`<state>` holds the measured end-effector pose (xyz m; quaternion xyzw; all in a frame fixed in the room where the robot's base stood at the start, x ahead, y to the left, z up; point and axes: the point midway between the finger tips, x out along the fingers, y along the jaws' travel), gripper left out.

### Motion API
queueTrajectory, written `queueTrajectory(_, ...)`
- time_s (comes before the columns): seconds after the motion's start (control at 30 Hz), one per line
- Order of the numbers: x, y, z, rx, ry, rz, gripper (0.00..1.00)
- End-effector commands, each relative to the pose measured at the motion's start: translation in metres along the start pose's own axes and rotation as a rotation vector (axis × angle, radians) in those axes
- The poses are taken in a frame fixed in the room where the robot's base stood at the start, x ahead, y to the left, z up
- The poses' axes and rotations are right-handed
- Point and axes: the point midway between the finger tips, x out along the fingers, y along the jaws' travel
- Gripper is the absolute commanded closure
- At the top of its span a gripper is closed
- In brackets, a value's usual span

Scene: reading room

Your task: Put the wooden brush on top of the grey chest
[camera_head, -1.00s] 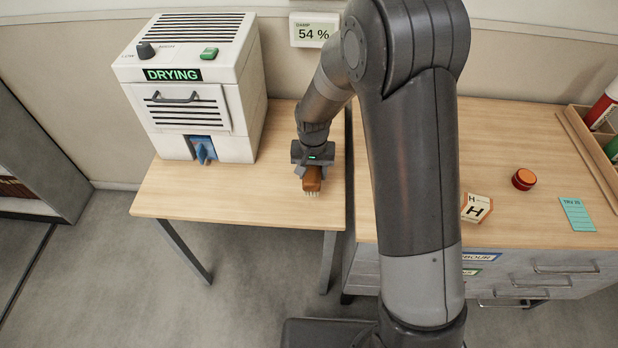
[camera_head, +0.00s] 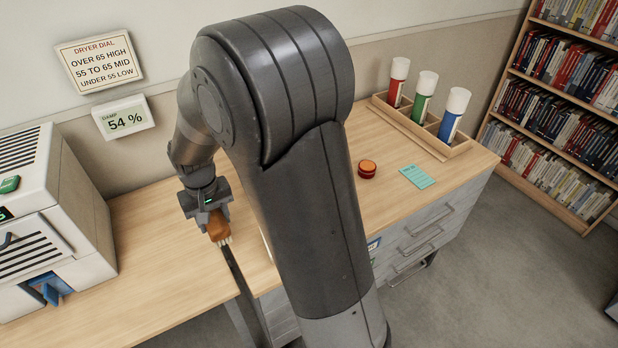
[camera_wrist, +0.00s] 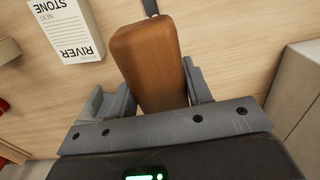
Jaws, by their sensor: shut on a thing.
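The wooden brush (camera_head: 217,228), brown with pale bristles, is between the fingers of my gripper (camera_head: 208,210). In the wrist view its smooth brown back (camera_wrist: 150,55) fills the space between both grey fingers. In the head view the brush is near the dark gap between the dryer's table and the grey chest; its exact height is unclear. The grey chest (camera_head: 432,232) has drawers with bar handles and a pale wooden top. My arm hides the chest's left part and much of its top.
The white dryer (camera_head: 75,215) stands on the table (camera_head: 150,290) at left. On the chest top are an orange-red round thing (camera_head: 367,168), a teal note (camera_head: 417,176) and a rack (camera_head: 440,147) with several bottles. The wrist view shows a printed card (camera_wrist: 70,30).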

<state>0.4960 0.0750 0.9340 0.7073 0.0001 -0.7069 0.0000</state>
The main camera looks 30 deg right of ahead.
Motion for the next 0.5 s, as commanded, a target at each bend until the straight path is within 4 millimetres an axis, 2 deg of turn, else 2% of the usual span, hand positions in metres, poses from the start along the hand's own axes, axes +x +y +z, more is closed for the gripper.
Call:
queueTrajectory(0.1,-0.032,0.000,-0.001,0.000,0.006,-0.001,0.81)
queueTrajectory(0.3,-0.076,0.002,-0.002,0.002,0.002,0.000,0.81)
queueTrajectory(0.5,-0.075,0.031,-0.030,-0.001,-0.001,0.005,0.81)
